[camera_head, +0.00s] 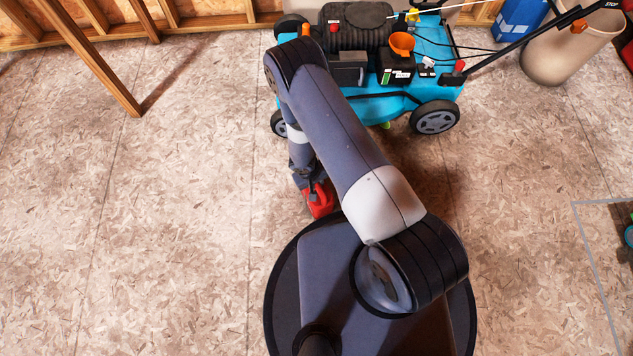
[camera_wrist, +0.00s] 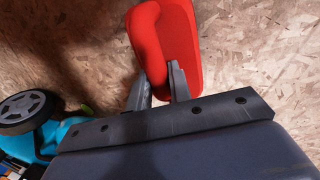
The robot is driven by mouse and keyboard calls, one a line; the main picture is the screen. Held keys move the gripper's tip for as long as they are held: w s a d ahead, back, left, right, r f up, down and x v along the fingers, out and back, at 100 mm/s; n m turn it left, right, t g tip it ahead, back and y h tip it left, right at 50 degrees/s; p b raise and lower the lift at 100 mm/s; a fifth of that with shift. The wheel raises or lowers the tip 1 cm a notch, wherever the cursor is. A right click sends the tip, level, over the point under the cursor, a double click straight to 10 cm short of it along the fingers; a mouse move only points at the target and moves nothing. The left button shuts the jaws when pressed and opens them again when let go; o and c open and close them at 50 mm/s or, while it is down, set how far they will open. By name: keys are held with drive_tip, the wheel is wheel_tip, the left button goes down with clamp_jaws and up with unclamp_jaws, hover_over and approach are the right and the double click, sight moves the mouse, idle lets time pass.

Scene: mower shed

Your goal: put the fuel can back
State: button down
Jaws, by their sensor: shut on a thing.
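The red fuel can (camera_head: 322,199) shows in the head view just beyond my round base, partly hidden by my arm. It also shows in the wrist view (camera_wrist: 180,40) at the top middle. My gripper (camera_wrist: 158,82) is shut on a narrow red part of the can, with one grey finger on each side. In the head view my gripper (camera_head: 311,190) is mostly covered by the arm. I cannot tell whether the can touches the floor.
A blue mower (camera_head: 395,108) with an orange funnel (camera_head: 402,43) on top stands at the back. A beige bin (camera_head: 565,50) and a blue container (camera_head: 520,18) are at the back right. A grey outline (camera_head: 598,255) marks the floor at right. The left floor is mostly clear, apart from a leaning wooden beam (camera_head: 90,55).

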drive_tip(key=shift+f, duration=0.15)
drive_tip(key=c, duration=1.3)
unclamp_jaws()
drive_tip(key=p+v, duration=0.4)
drive_tip(key=v, duration=0.8)
drive_tip(key=shift+d, duration=0.15)
